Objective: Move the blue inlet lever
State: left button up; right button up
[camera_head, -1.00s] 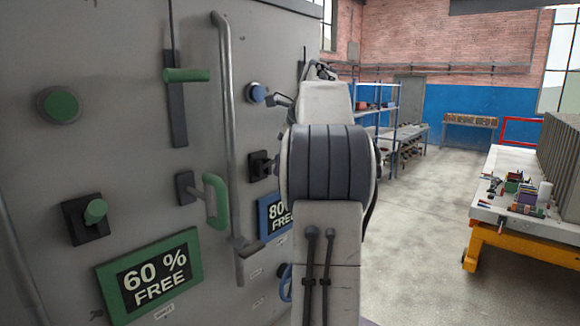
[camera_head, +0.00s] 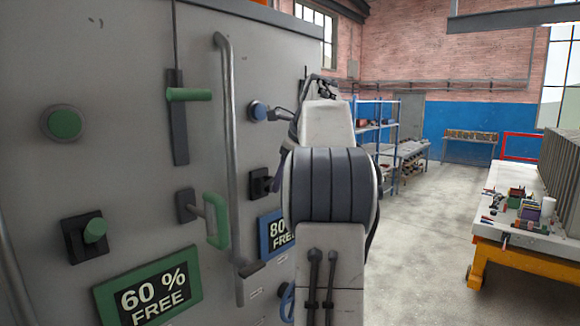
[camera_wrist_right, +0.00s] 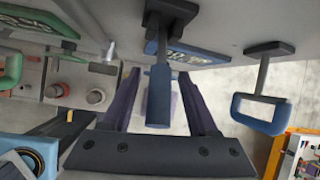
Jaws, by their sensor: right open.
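A blue lever (camera_wrist_right: 159,95) sticks out from a dark mount (camera_wrist_right: 170,12) on the panel in the right wrist view. My right gripper (camera_wrist_right: 160,74) is open, with its two dark fingers on either side of this lever; gaps show, so it does not grip it. In the head view its dark mount (camera_head: 258,183) shows beside my right arm, which hides most of the gripper. A blue loop handle (camera_wrist_right: 259,114) on its own mount stands to the right of the fingers in the wrist view. My left gripper is not in view.
The grey panel (camera_head: 130,150) carries a green button (camera_head: 62,123), a green slider (camera_head: 188,94), a green loop handle (camera_head: 216,222), a long vertical bar (camera_head: 230,150) and a blue sign (camera_head: 276,236). A workbench (camera_head: 510,240) stands at right; open floor (camera_head: 430,230) lies between.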

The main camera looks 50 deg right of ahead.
jog(key=v, duration=0.9)
jog(key=shift+s+r, duration=0.1)
jog(key=shift+r, duration=0.1)
jog(key=shift+a, duration=0.1)
dwell(0.4)
